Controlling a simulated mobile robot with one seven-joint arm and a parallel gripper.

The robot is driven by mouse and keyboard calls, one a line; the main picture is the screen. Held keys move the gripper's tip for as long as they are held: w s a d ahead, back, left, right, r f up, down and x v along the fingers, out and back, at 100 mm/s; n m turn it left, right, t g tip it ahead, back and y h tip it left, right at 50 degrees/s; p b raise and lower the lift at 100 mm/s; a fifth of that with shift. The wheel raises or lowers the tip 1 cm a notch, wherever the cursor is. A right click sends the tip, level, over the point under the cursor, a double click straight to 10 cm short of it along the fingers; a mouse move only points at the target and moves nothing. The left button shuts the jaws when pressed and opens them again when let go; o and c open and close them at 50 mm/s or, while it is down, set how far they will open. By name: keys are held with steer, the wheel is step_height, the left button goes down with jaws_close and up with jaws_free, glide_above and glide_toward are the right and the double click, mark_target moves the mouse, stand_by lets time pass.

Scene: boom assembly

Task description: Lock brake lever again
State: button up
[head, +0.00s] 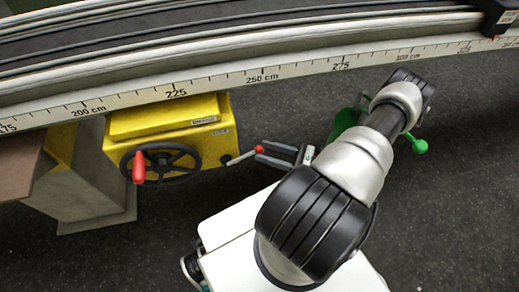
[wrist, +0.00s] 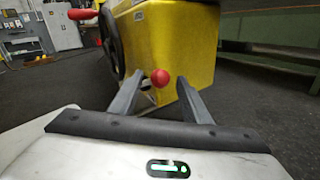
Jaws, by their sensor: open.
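The brake lever (head: 241,157) is a thin light rod with a red ball knob (head: 259,149), sticking out from the right side of the yellow box (head: 172,133). My gripper (head: 258,154) is open, with its fingertips right at the knob. In the wrist view the red knob (wrist: 160,78) sits between the two open fingers (wrist: 163,88), in front of the yellow box's face. I cannot tell whether a finger touches it. Most of the lever's rod is hidden behind the knob in the wrist view.
A black handwheel (head: 168,163) with a red handle (head: 138,168) is on the box's front, left of the lever. A boom rail with a centimetre scale (head: 262,76) runs above. A green part with a round knob (head: 420,146) shows behind my arm. Dark floor lies clear at right.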

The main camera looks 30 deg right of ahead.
mark_target(260, 149)
steer(key=shift+x, duration=1.55)
jaws_close()
